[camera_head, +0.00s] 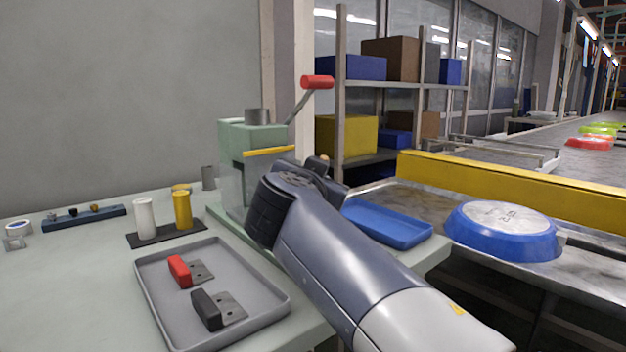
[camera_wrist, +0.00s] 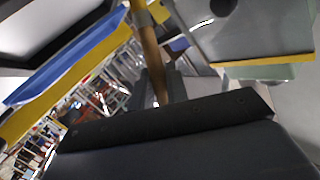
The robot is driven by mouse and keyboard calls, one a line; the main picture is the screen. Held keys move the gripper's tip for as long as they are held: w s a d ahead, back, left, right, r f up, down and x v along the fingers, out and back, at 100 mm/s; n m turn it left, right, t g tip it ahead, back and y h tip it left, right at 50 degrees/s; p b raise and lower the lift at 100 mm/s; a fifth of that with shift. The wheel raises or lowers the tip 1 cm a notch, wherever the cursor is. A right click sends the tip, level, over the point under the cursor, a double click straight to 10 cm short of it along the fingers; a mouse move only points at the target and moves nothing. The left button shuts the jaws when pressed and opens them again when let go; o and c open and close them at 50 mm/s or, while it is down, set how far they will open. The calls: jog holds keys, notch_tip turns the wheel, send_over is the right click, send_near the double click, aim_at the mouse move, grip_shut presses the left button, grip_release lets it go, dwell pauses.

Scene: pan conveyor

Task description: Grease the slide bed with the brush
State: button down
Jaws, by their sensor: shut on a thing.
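The green press-like machine (camera_head: 238,140) stands at the table's back right, with a red-handled crank (camera_head: 317,82) and a yellow strip (camera_head: 268,151) across its front. I cannot make out the slide bed for certain. In the wrist view, a grey metal block with a dark round hole (camera_wrist: 245,30) and a yellow edge is close by at upper right. My gripper (camera_wrist: 160,85) is shut on the wooden handle of the brush (camera_wrist: 150,45). The brush's bristles cannot be made out. In the head view, my forearm and wrist cover part of the machine and most of the gripper.
A grey tray (camera_head: 157,307) holds a red-handled and a black-handled scraper. White (camera_head: 144,217) and yellow (camera_head: 182,209) cylinders stand behind it. A blue tray (camera_head: 388,223) lies right of my arm. A blue pan (camera_head: 503,232) lies upside down on the conveyor. The table's left front is clear.

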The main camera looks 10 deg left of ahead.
jog(key=shift+r+p, duration=2.75)
jog(key=shift+r, duration=1.8)
jog(key=shift+p, duration=0.3)
